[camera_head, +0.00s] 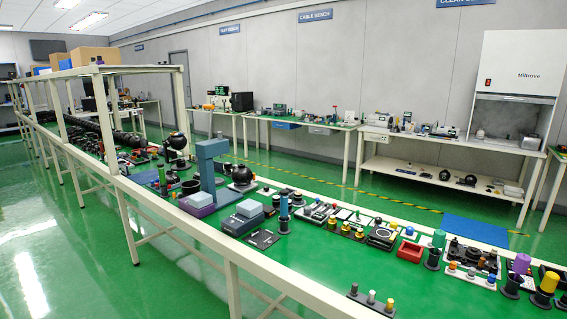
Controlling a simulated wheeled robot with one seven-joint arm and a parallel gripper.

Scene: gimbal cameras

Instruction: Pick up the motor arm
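I cannot tell for sure which thing is the motor arm. A long bench (207,235) with a green top runs from the near right to the far left and carries many small parts. On it stands a tall blue-grey bracket-shaped stand (208,170) beside a purple-based block (197,203). Black ball-shaped units (242,175) sit near the stand. A red tray (410,251) and small parts with coloured knobs lie toward the right. My gripper is not in view.
A white frame with a shelf (115,70) rises over the bench's far left part. Side tables (300,121) line the back wall, and a fume hood (517,85) stands at the right.

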